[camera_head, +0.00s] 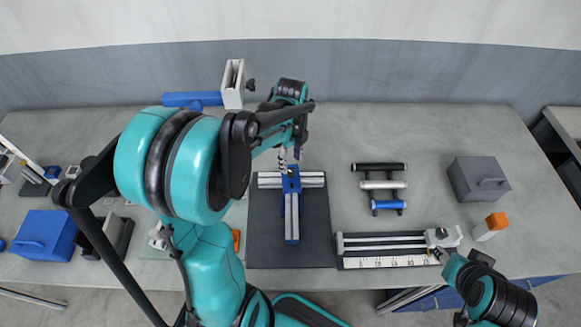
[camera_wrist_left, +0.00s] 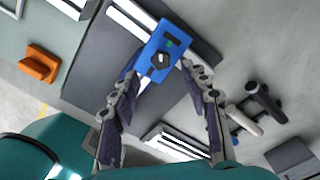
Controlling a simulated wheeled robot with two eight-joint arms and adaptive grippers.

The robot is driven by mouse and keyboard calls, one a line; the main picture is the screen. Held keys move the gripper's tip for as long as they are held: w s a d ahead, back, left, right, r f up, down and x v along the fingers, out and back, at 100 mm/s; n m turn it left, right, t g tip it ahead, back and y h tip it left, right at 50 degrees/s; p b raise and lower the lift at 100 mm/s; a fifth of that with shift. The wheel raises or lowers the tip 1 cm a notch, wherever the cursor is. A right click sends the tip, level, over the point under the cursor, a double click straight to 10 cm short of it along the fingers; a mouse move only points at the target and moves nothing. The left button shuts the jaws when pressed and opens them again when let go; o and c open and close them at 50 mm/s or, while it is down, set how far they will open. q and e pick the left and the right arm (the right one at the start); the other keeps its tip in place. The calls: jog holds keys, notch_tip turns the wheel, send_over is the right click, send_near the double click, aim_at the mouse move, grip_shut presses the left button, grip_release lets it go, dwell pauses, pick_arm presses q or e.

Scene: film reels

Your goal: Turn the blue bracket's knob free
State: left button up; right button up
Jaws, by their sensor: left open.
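The blue bracket (camera_head: 291,185) sits where two pale rails meet in a T on a dark mat (camera_head: 262,225). In the left wrist view the blue bracket (camera_wrist_left: 155,43) shows a dark round knob (camera_wrist_left: 161,60) on its face and a small green patch. My left gripper (camera_head: 287,158) is above the bracket. In the wrist view its fingers (camera_wrist_left: 159,75) are spread either side of the knob, with nothing between them; contact cannot be told. My right gripper (camera_head: 439,253) is by the grey block on the ruled rail; its jaws are too small to read.
Several rollers (camera_head: 380,185) lie on a rack right of the mat. A grey box (camera_head: 478,179) and an orange-topped block (camera_head: 492,226) stand further right. The ruled rail (camera_head: 385,262) lies at the front. A blue box (camera_head: 42,235) stands at left. Bare table lies behind the rollers.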

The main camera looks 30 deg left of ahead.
aim_at(291, 172)
pick_arm(q)
notch_tip(291, 172, down, 5)
jog(key=shift+f+b, duration=0.1)
jog(key=shift+b, duration=0.5)
jog(key=shift+c, duration=0.3)
grip_shut()
